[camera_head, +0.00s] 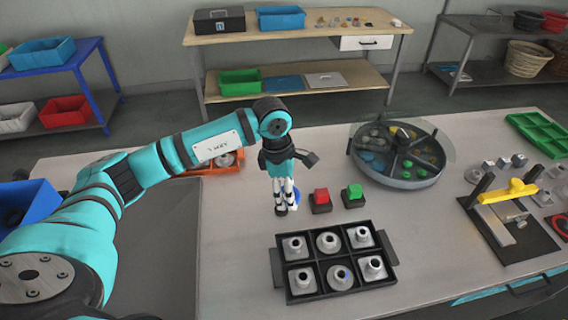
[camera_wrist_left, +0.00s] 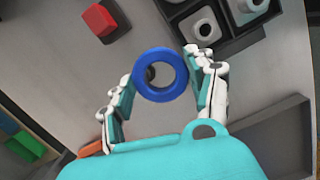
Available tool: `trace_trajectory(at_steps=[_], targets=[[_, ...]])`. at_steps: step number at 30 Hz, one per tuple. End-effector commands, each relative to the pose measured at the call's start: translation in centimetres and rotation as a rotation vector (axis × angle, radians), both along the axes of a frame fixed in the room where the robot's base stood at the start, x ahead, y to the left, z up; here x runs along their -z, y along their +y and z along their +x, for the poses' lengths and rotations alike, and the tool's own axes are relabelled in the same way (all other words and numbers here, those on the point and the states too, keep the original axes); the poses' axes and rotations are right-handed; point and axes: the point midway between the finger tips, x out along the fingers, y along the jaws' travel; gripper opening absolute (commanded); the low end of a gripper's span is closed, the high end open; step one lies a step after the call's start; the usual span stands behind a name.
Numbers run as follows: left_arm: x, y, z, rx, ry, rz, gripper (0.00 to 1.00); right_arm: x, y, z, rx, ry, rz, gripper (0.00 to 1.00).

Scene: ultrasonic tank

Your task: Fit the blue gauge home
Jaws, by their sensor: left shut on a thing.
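The blue gauge is a blue ring (camera_head: 296,196), mostly hidden behind the fingers in the head view. In the left wrist view the blue ring (camera_wrist_left: 137,77) shows whole, with its open hole towards the camera. My left gripper (camera_head: 286,207) points down and is shut on the ring, one finger on each side. It is above the table, left of the red button and behind the black tray (camera_head: 285,254). The tray holds several grey metal fittings with round bores, in two rows; one at the front middle (camera_head: 340,278) shows a small blue spot. My right gripper is not in view.
A red button (camera_head: 321,197) and a green button (camera_head: 355,193) stand right of the gripper. A round divided dish (camera_head: 400,181) lies behind them. A yellow-barred fixture (camera_head: 510,192) stands at the right. The table left of the tray is clear, beside a dark grey area (camera_head: 160,240).

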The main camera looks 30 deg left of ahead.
Motion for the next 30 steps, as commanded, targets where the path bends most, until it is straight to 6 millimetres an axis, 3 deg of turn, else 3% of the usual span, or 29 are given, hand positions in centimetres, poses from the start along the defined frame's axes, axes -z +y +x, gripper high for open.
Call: trace_trajectory(at_steps=[1, 3, 9, 17, 30], targets=[[-0.7, 0.6, 0.8, -0.138, 0.001, -0.002, 0.14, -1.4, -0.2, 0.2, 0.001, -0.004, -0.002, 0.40], [-0.6, 1.5, 1.7, -0.319, 0.003, -0.002, 0.14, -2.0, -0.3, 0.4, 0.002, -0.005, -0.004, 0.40], [-0.3, 3.2, 3.1, -0.622, 0.001, -0.002, 0.14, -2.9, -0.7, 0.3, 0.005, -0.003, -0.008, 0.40], [0.9, 3.5, 3.3, -0.675, 0.002, -0.003, 0.14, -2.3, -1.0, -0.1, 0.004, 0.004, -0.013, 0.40], [5.3, 3.4, 3.2, -0.671, 0.002, -0.003, 0.14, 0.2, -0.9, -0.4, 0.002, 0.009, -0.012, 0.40]])
